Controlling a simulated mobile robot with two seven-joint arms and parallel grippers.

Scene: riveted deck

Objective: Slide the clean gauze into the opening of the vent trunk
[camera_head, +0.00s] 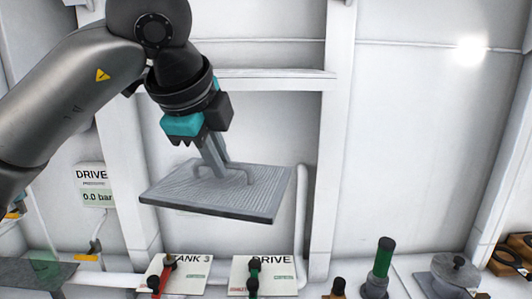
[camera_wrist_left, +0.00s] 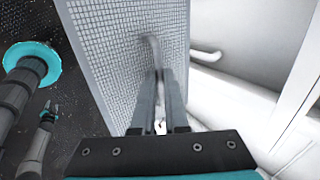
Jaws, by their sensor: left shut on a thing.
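The gauze is a flat grey mesh panel (camera_head: 265,190) with a bar handle on its top face. My left gripper (camera_head: 221,172) is shut on that handle and holds the panel in the air, almost level, in front of the white wall. In the left wrist view the mesh face (camera_wrist_left: 120,50) fills the upper middle, and the left gripper's fingers (camera_wrist_left: 160,78) close on the handle. I cannot make out an opening of the vent trunk in either view.
Below the panel stand a TANK 3 plate (camera_head: 190,278) with a red valve and a DRIVE plate (camera_head: 278,276) with a green valve. A DRIVE gauge (camera_head: 95,186) hangs at left. A green-handled post (camera_head: 383,260) and a grey lidded disc (camera_head: 455,275) stand at right.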

